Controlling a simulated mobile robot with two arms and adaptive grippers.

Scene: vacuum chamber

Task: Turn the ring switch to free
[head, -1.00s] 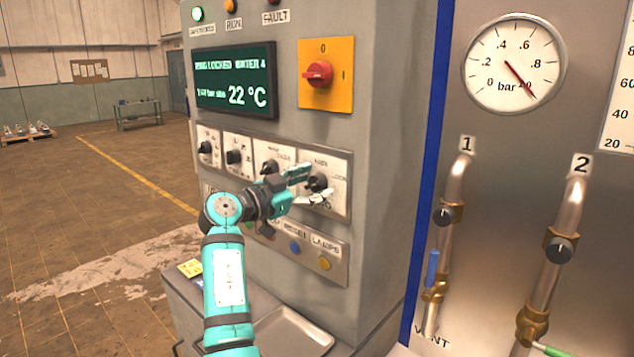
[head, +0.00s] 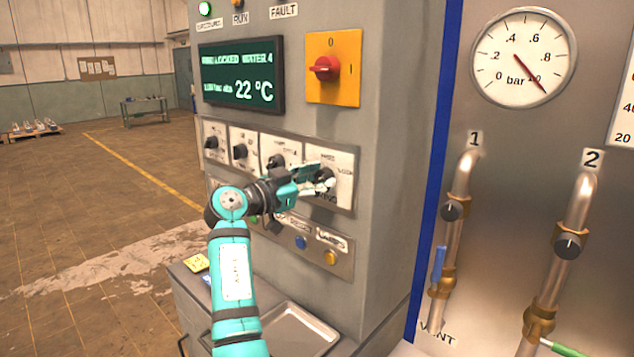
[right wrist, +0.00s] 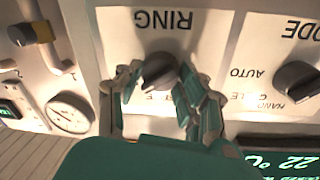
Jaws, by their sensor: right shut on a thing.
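The ring switch (head: 326,174) is a black knob on the rightmost white plate of the control cabinet's row. In the right wrist view the ring switch (right wrist: 158,70) sits under the printed word RING, which appears upside down. My right gripper (head: 318,180) is at the knob, its teal fingers closed on it; in the wrist view the fingers (right wrist: 160,86) lie on either side of the knob. The fingers partly hide the knob and plate markings in the head view. My left gripper is not in view.
The display (head: 240,75) has a line reading about "ring locked" and shows 22 °C. A red rotary handle (head: 325,68) sits above on a yellow plate. The mode switch (right wrist: 297,82) is beside the ring switch. Blue and yellow buttons and a metal tray (head: 300,330) are below.

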